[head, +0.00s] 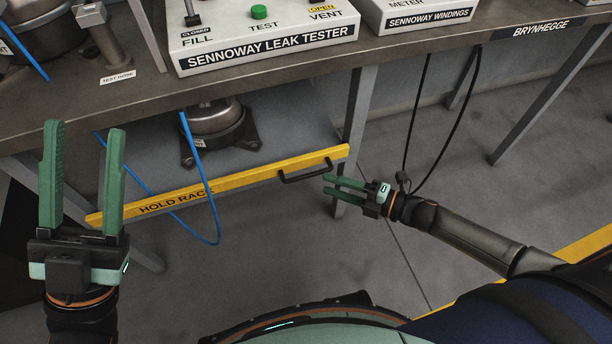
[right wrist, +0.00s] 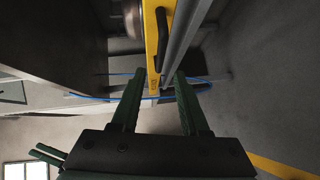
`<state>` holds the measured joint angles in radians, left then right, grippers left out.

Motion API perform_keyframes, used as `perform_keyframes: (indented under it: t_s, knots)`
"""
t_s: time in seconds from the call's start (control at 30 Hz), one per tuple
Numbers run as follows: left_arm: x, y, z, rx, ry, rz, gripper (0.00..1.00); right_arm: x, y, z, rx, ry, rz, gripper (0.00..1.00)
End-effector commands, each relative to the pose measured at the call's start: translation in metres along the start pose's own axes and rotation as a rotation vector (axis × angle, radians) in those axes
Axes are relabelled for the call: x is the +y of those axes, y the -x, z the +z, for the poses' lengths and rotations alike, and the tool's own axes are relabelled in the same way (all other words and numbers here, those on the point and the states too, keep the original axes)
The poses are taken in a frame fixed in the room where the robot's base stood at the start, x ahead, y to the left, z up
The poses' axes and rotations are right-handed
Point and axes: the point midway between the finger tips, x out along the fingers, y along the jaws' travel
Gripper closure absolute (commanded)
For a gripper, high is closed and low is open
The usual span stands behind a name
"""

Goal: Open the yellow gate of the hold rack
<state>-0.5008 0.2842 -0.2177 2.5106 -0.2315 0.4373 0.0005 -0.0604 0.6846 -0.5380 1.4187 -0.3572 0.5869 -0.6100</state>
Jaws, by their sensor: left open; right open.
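The yellow gate (head: 240,180) marked HOLD RACK spans the front of the lower shelf under the bench. Its black handle (head: 305,171) is near the right end; the gate (right wrist: 152,45) and handle (right wrist: 165,32) also show in the right wrist view. My right gripper (head: 327,184) is open and empty, just right of and slightly below the handle in the head view. In the right wrist view its fingertips (right wrist: 157,74) are apart, with the gate beyond them; contact is not visible. My left gripper (head: 84,127) is open and empty, fingers up, near the gate's left end.
A dark compressor (head: 215,125) sits on the shelf behind the gate. A blue hose (head: 205,185) loops down in front of the gate. Bench legs (head: 355,120) and hanging black cables (head: 408,130) stand near my right gripper. The grey floor (head: 300,250) before the rack is clear.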

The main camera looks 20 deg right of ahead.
Motion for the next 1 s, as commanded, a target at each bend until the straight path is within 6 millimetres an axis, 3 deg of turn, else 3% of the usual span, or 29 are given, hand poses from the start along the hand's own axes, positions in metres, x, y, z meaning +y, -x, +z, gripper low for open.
perform_keyframes:
  t_s: [0.2, 0.4, 0.8, 1.0]
  knots:
    - [0.005, 0.009, 0.009, -0.003, 0.016, 0.002, 0.5, -0.001, -0.046, 0.001, 0.0, 0.0, 0.003, 0.55]
    - [0.007, 0.012, 0.012, -0.004, 0.026, 0.001, 0.5, -0.001, -0.069, 0.0, -0.001, -0.002, 0.002, 0.55]
    - [0.007, 0.012, 0.012, -0.005, 0.031, 0.0, 0.5, 0.0, -0.075, 0.0, -0.001, -0.002, 0.0, 0.56]
    - [0.008, 0.012, 0.012, -0.005, 0.031, 0.001, 0.5, 0.0, -0.075, 0.0, -0.001, -0.002, 0.0, 0.79]
